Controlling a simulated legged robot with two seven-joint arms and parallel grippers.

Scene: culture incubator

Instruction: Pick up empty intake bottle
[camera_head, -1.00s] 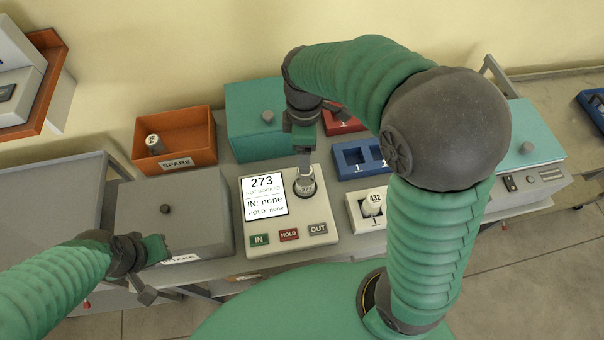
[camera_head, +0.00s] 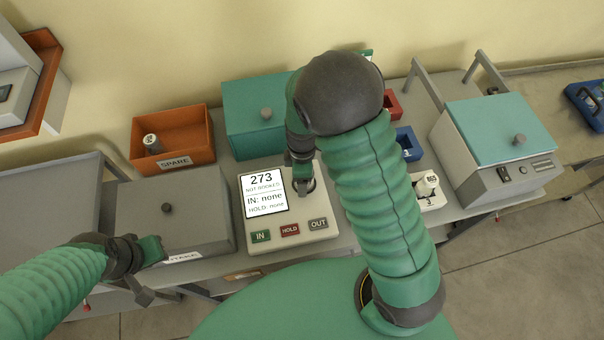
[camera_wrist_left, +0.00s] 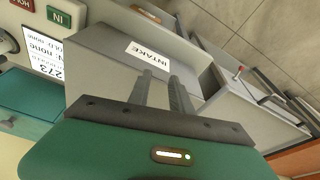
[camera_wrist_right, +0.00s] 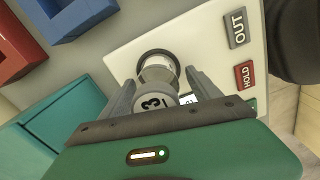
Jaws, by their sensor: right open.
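A small bottle (camera_wrist_right: 158,72) with a grey cap marked "3" stands in the round well of the white reader console (camera_head: 325,230). My right gripper (camera_wrist_right: 160,90) is open, with one finger on each side of the bottle's cap. In the head view the right gripper (camera_head: 304,186) is over the well and mostly hides the bottle. I cannot tell whether the bottle is empty. My left gripper (camera_wrist_left: 160,82) is empty, its fingers a small gap apart, near the closed grey INTAKE box (camera_head: 190,215).
The console screen (camera_head: 264,193) reads 273, "IN: none", "HOLD: none". An orange SPARE bin (camera_head: 196,133) holds one bottle. A teal box (camera_head: 245,125) stands behind. A white rack (camera_head: 436,201) with a bottle, blue rack (camera_head: 408,143) and teal-lidded machine (camera_head: 500,130) are right.

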